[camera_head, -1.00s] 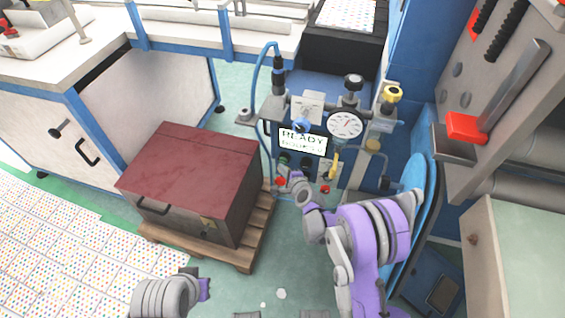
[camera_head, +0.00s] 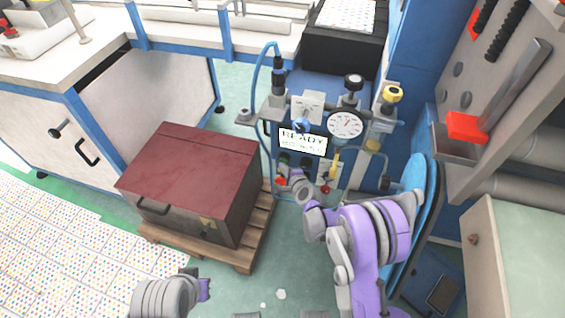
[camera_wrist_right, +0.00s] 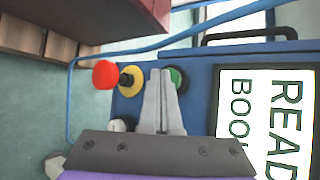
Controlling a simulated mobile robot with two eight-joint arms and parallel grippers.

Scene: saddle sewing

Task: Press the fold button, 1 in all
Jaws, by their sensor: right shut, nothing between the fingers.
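The blue control panel (camera_head: 312,172) carries a lit white display (camera_head: 302,142) reading "READY" above a line starting "BOO". In the right wrist view, a green button (camera_wrist_right: 178,79) sits beside the display (camera_wrist_right: 266,120). A red mushroom button (camera_wrist_right: 105,74) with a yellow collar (camera_wrist_right: 131,81) is left of it. A pale round control (camera_wrist_right: 123,124) is partly hidden. I cannot read a fold label. My right gripper (camera_wrist_right: 160,76) is shut and empty, its tips between the yellow collar and green button; contact is unclear. My left gripper (camera_head: 203,287) is low in the head view, its jaws unclear.
A dark red case (camera_head: 196,167) lies on a wooden pallet (camera_head: 262,225) left of the panel. A blue hose (camera_head: 257,85) loops along the panel's left side. A gauge (camera_head: 345,123) and knobs stand above.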

